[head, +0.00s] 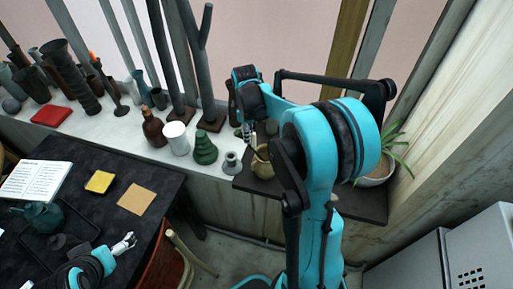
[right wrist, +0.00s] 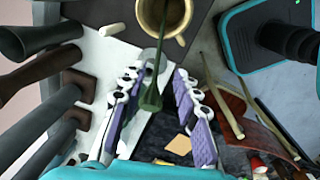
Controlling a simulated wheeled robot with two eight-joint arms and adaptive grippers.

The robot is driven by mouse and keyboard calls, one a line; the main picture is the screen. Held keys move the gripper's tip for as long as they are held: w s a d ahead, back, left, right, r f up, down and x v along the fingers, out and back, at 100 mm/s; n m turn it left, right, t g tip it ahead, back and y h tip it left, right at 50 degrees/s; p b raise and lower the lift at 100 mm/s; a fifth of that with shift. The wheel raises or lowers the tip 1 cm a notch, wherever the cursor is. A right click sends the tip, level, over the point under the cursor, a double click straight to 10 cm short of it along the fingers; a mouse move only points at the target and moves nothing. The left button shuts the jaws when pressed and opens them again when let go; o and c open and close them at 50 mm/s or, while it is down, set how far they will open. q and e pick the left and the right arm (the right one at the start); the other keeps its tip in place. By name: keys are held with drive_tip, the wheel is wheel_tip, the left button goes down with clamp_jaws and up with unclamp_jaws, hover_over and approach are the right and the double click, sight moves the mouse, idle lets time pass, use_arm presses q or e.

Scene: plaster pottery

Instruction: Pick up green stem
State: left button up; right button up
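The green stem (right wrist: 152,92) shows in the right wrist view as a thin dark green stalk with a wider near end. Its far end goes into the mouth of a brass-coloured pot (right wrist: 143,18), which also shows in the head view (head: 262,166). My right gripper (right wrist: 158,80) is open, with its purple-padded fingers on either side of the stem and a gap visible at each side.
A green ridged vase (head: 205,148), a white jar (head: 176,138) and a brown bottle (head: 153,129) stand on the white ledge left of the pot. A potted plant (head: 381,167) stands to the right. The dark table (head: 145,165) holds a book (head: 35,180).

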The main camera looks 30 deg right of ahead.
drive_tip(key=f+b, duration=0.1)
drive_tip(key=f, duration=0.4)
drive_tip(key=w+f+b, duration=0.1)
drive_tip(key=f, duration=0.2)
drive_tip(key=shift+d+f+b, duration=0.1)
drive_tip(key=shift+d+b, duration=0.15)
drive_tip(key=shift+b, duration=0.05)
clamp_jaws()
